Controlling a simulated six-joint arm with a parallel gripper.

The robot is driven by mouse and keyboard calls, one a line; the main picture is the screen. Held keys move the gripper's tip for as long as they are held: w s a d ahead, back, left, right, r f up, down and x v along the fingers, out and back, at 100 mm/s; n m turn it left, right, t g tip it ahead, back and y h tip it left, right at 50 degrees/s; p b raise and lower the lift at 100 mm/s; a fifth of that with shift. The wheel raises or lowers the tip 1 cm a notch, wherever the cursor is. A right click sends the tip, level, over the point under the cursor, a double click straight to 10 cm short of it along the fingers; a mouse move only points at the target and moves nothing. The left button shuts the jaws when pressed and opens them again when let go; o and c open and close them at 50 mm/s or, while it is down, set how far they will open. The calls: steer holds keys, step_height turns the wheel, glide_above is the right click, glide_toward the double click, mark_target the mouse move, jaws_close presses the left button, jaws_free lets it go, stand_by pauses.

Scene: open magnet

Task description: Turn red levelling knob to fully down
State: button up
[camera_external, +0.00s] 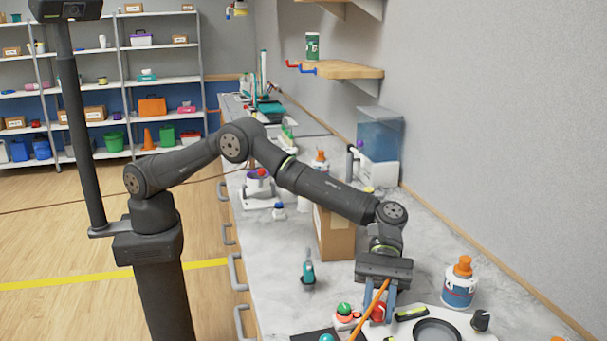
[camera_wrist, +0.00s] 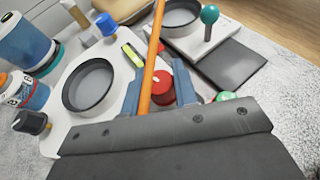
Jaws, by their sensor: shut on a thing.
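The red levelling knob (camera_external: 378,313) is on the white-topped apparatus at the front of the bench. It has a pale mark on top, seen in the wrist view (camera_wrist: 162,86). My gripper (camera_external: 378,312) points down over it, with one blue-grey finger on each side. In the wrist view my gripper (camera_wrist: 158,92) is shut on the red knob. The contact edges are partly hidden. A thin orange rod (camera_wrist: 152,62) runs up between the fingers beside the knob and partly covers it. The rod (camera_external: 369,312) slants down to the left in the external view.
A green knob (camera_external: 344,309) stands close left of my gripper. A black-rimmed round pan (camera_wrist: 90,84), a black knob (camera_wrist: 31,122) and a yellow-green level (camera_wrist: 132,55) are nearby. An orange-capped bottle (camera_external: 460,284) stands right; a cardboard box (camera_external: 336,236) stands behind.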

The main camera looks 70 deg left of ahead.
steer(key=shift+m+g, duration=0.3)
steer(key=o, duration=1)
steer(key=v, duration=1.7)
steer(key=shift+w+r, duration=0.1)
steer(key=shift+r, duration=0.25)
